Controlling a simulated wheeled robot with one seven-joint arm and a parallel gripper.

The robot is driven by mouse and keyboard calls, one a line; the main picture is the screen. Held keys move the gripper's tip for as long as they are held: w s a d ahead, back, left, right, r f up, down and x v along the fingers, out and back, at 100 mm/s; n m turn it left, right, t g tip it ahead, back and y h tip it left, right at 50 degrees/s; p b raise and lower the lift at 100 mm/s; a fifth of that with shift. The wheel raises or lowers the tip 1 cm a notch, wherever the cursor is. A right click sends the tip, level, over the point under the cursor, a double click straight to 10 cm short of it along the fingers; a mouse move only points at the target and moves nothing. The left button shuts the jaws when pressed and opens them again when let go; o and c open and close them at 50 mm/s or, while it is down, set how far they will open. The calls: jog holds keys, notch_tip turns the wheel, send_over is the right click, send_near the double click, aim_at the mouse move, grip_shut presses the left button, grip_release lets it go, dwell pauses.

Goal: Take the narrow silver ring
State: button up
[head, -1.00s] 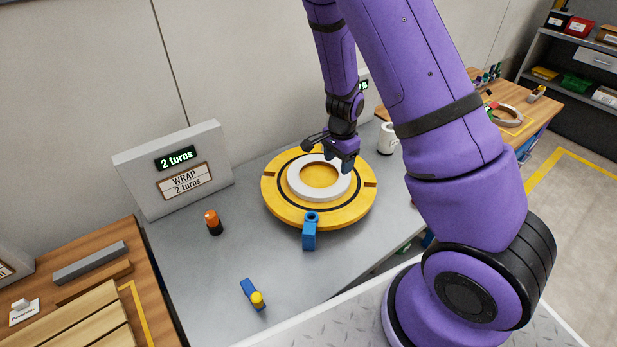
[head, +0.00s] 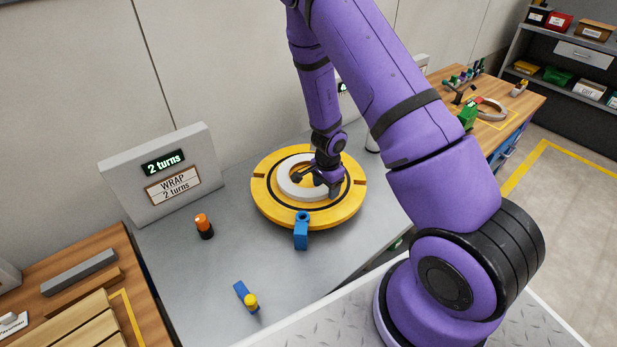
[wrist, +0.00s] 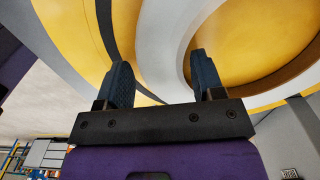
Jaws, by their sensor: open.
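The silver ring (head: 287,183) lies flat on the round yellow turntable (head: 262,205) on the grey bench. It looks pale grey-white and its middle is open, showing yellow. My gripper (head: 330,190) is low over the ring's right side. In the wrist view my gripper (wrist: 163,75) is open, with its two dark fingers apart and the band of the ring (wrist: 163,45) running between them. One finger is over the yellow outside the ring, the other near its inner edge. I cannot tell whether either finger touches it.
A blue post (head: 301,232) stands at the turntable's front edge. An orange-and-black cylinder (head: 204,227) and a blue-and-yellow tool (head: 246,297) are on the bench. A sign panel (head: 165,175) reads "2 turns". A white mug (head: 372,141) is partly hidden behind my arm.

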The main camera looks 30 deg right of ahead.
jog(key=shift+f, duration=0.4)
grip_shut()
